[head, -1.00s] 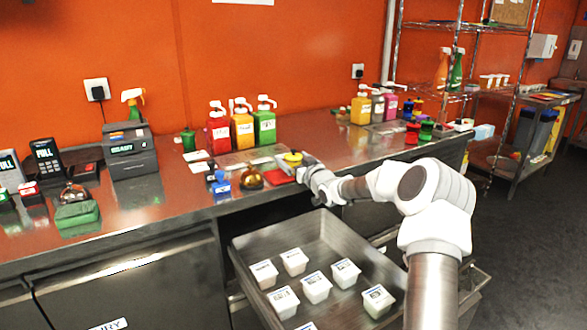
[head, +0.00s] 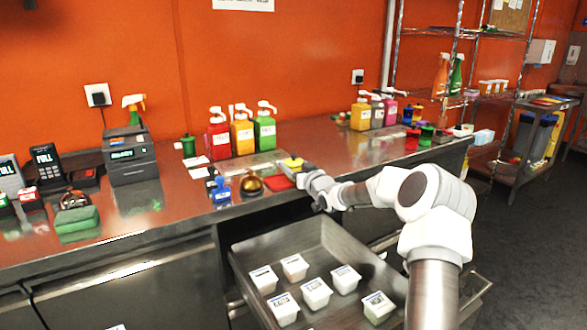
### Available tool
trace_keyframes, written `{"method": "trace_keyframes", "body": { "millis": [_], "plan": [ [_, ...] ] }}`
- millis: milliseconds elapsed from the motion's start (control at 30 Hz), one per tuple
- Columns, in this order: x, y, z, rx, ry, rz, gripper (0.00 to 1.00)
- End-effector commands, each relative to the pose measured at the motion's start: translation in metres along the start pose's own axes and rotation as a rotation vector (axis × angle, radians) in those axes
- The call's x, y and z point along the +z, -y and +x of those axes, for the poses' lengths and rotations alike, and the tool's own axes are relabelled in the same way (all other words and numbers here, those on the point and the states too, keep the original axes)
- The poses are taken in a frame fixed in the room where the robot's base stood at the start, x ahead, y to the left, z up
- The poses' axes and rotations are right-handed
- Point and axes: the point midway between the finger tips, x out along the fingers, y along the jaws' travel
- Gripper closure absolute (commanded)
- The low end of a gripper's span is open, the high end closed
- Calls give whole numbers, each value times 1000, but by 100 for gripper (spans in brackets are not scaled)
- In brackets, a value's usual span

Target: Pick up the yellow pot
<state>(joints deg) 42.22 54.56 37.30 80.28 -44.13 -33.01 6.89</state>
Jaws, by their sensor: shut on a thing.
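The yellow pot (head: 292,163) is small and sits at the end of my gripper (head: 300,170), over the steel counter beside a red board. My gripper is shut on the yellow pot. The fingers are small and partly hidden by my own wrist, and the pot's lower part is hard to make out. I cannot tell whether the pot touches the counter.
Red, orange and green pump bottles (head: 242,134) stand behind the pot. A blue pot (head: 220,188) and a brass-coloured bell (head: 251,183) are to its left. An open drawer (head: 325,240) with several white tubs juts out below my arm.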

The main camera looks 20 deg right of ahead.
Motion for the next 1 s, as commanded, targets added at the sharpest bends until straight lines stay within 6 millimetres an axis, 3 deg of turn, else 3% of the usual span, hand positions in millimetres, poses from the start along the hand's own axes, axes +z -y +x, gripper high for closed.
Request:
{"method": "trace_keyframes", "body": {
  "millis": [267, 533, 1000],
  "plan": [
    [-16, 0, 0, 0, -3, -2, 100],
    [-46, 0, 0, 0, -4, -3, 100],
    [-77, -39, -43, 2, -2, -2, 100]
  ]
}}
